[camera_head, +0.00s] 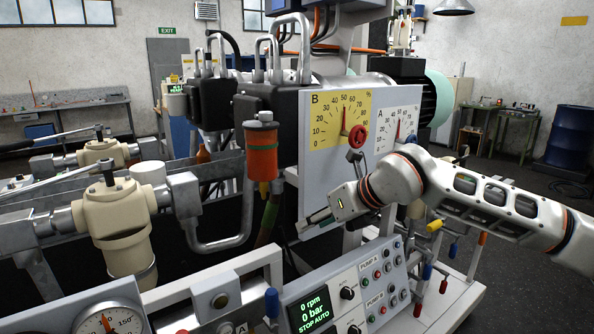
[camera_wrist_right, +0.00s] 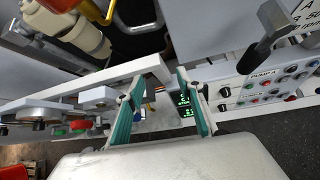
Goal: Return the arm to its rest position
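My right arm (camera_head: 490,205) comes in from the right in the head view and reaches across in front of the machine. Its gripper (camera_head: 320,217) points left, beside the lower edge of the panel marked B (camera_head: 322,165). In the right wrist view, the gripper (camera_wrist_right: 160,95) shows two teal-padded fingers spread apart with nothing held between them. The pump control panel (camera_head: 362,290) lies below the gripper; it also shows in the wrist view (camera_wrist_right: 265,90). My left gripper is not in view.
A red knob (camera_head: 357,136) and a metal lever (camera_head: 355,157) sit close to the right wrist.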

